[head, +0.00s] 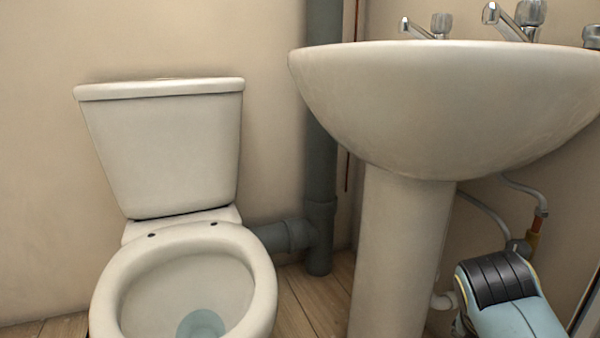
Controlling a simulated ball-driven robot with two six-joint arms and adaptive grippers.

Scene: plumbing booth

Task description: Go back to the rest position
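No gripper fingers show in the head view. A light blue part with a black ribbed cap (505,290) stands at the lower right edge, in front of the wall right of the basin pedestal. It looks like a link of my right arm, but I cannot be sure. My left arm and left gripper are out of the picture. Whether either gripper holds anything does not show.
A toilet (180,225) with its bowl open stands at left. A basin (440,95) on a pedestal (400,240) stands at right, with taps (520,20) on top. A grey waste pipe (323,120) runs between them. Thin supply pipes (485,207) show behind the pedestal. Little wooden floor (312,295) is visible.

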